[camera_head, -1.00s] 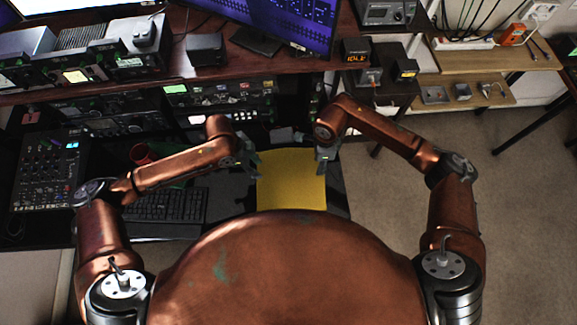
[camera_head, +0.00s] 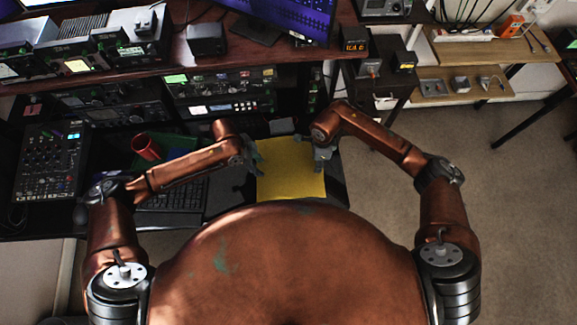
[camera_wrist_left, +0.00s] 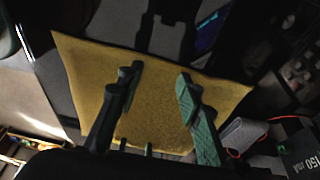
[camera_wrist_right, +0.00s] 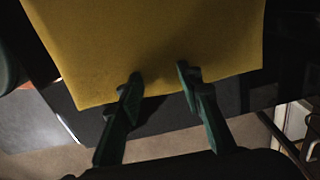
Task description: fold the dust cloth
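A yellow dust cloth (camera_head: 291,170) lies spread out flat on the dark desk between my two grippers in the head view. My left gripper (camera_head: 258,158) is at its left edge. In the left wrist view the fingers (camera_wrist_left: 158,75) are apart over the cloth (camera_wrist_left: 150,110), with nothing between them but cloth surface behind. My right gripper (camera_head: 322,155) is at the cloth's upper right edge. In the right wrist view its fingers (camera_wrist_right: 158,72) are apart over the cloth (camera_wrist_right: 140,40) near its edge. Whether the fingertips touch the cloth cannot be told.
A mixer panel (camera_head: 50,160) lies further left. Radio equipment (camera_head: 220,90) stands behind under the upper shelf. Open floor (camera_head: 520,200) is at the right.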

